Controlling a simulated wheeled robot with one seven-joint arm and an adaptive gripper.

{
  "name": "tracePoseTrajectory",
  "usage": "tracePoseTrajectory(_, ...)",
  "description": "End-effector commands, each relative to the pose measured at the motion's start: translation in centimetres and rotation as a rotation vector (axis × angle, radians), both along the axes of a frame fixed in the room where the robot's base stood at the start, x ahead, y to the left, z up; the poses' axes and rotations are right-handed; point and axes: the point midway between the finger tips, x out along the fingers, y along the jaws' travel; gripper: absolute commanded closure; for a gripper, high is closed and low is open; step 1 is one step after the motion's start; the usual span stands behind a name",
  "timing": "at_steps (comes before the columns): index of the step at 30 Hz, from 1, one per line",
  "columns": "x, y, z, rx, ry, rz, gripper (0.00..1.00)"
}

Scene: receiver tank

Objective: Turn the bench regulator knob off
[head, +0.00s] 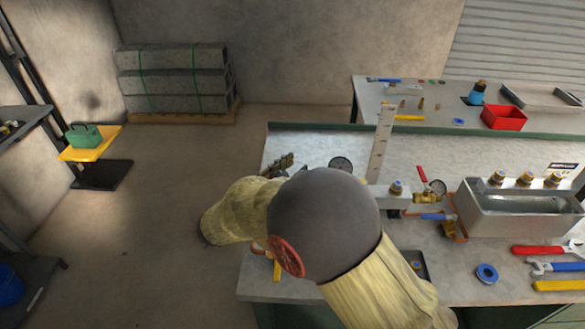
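My arm, in pale sleeves with a dark round joint, reaches across the front left of the bench (310,143). Dark finger-like parts of my gripper (283,164) show beyond the sleeve, above the bench's left part. The fingertips are too small and partly covered to tell open from shut. A round gauge (340,163) stands just right of the gripper, its lower part hidden by my arm. A red spoked handwheel (287,257) shows against the dark joint. I cannot tell which part is the regulator knob.
Brass fittings with a red lever (422,175), a blue lever (437,216) and a gauge (438,187) stand beside a metal tank (515,224). Wrenches (540,249) and a blue tape roll (487,273) lie at right. A second bench (450,88) stands behind.

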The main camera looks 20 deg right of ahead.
Motion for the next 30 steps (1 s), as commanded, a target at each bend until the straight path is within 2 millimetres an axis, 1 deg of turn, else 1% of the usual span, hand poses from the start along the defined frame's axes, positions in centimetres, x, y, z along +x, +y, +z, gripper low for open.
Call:
tracePoseTrajectory(2, 0.0, 0.0, -0.01, 0.0, 0.0, 0.0, 0.75)
tracePoseTrajectory(15, -0.02, 0.0, -0.03, 0.0, 0.0, -0.001, 1.0)
tracePoseTrajectory(30, -0.08, -0.04, -0.07, -0.001, 0.001, 0.003, 1.0)
